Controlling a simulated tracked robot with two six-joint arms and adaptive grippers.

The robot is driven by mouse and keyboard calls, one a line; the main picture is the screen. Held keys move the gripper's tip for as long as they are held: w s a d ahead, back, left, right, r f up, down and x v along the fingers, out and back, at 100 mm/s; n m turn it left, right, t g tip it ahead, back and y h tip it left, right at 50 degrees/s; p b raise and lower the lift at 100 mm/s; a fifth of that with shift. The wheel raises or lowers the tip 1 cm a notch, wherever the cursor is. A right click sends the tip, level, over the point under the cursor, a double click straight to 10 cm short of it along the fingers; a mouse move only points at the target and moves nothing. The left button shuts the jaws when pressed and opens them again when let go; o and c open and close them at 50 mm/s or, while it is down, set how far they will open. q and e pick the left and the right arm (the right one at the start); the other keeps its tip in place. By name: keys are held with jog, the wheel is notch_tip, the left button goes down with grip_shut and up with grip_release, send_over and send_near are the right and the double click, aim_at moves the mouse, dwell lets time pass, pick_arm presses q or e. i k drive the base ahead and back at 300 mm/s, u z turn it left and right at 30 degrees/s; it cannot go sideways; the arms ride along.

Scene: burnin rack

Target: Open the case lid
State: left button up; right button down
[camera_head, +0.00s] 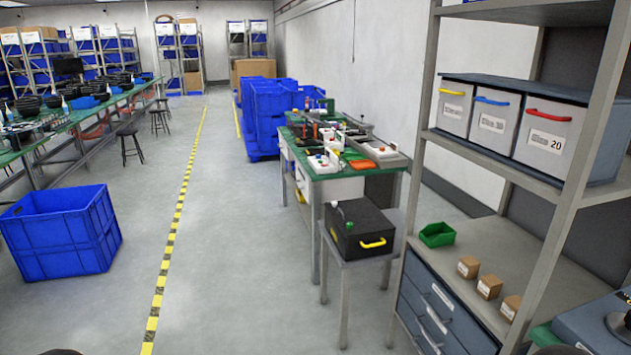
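A black case (360,229) with a yellow handle on its front stands on a small grey side table (371,254) in the middle of the head view. Its lid (358,215) looks shut. A small green item and a small pale item show at its left side. Neither of my grippers can be made out; only small dark shapes show at the bottom edge, and I cannot tell what they are.
A metal shelf rack (572,175) on the right holds bins with coloured handles, a green bin (437,234) and small boxes. A green-topped workbench (345,165) stands behind the case. A blue crate (62,240) is at left. The floor between is clear.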

aim_at(365, 218)
jog(key=u, duration=0.15)
jog(key=i, duration=3.1)
jog(key=u, duration=0.2)
